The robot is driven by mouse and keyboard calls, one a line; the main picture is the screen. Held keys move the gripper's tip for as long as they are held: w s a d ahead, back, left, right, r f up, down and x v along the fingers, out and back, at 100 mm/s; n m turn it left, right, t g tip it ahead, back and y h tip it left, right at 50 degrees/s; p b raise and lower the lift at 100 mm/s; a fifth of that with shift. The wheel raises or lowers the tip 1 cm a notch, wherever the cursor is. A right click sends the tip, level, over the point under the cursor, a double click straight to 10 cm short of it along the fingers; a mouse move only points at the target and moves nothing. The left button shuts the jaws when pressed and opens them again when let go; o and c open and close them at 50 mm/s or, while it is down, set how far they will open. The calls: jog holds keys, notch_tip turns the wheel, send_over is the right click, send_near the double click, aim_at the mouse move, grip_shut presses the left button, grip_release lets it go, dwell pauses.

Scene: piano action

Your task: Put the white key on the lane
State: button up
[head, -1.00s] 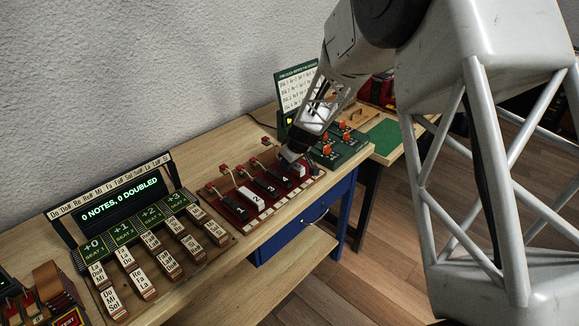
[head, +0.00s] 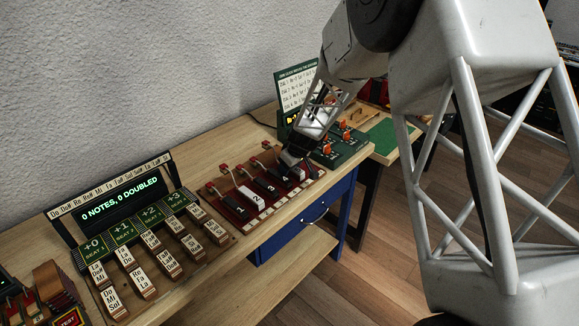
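A dark red board (head: 239,222) carries several numbered lanes, 1 to 4, with small red blocks at their back ends. A white piece (head: 256,198) lies at lane 2. A small white block (head: 300,173) shows at the right end of the board, beside the 4, partly hidden by my gripper. Which of these is the white key I cannot tell for sure. My gripper (head: 291,163) points down over the right end of the board, very near or at the white block. Its fingers are dark and small here, so whether they grip the block is unclear.
A green panel (head: 345,152) with orange knobs stands just right of the board, with a printed sign (head: 296,88) behind it. Several labelled wooden blocks (head: 168,262) and a display (head: 121,211) reading "0 NOTES, 0 DOUBLED" are at the left. The wall closes off the back.

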jog(key=v, duration=1)
jog(key=shift+r, duration=0.3)
jog(key=shift+v, duration=0.85)
jog(key=s+d+r+m, duration=0.2)
jog(key=s+d+r, duration=0.2)
jog(key=s+r, duration=0.55)
jog(key=s+d+r+m+h, duration=0.1)
jog(key=s+d+m, duration=0.1)
jog(key=s, duration=0.9)
jog(key=s+d+r+m+h, duration=0.1)
jog(key=s+d, duration=0.3)
jog(key=s, duration=0.8)
jog(key=s+d+r+m+h, duration=0.1)
jog(key=s+m, duration=0.3)
jog(key=s, duration=0.8)
jog(key=shift+s+d+r+g, duration=0.25)
jog(key=shift+d+r+g, duration=0.05)
jog(key=shift+d+r, duration=0.6)
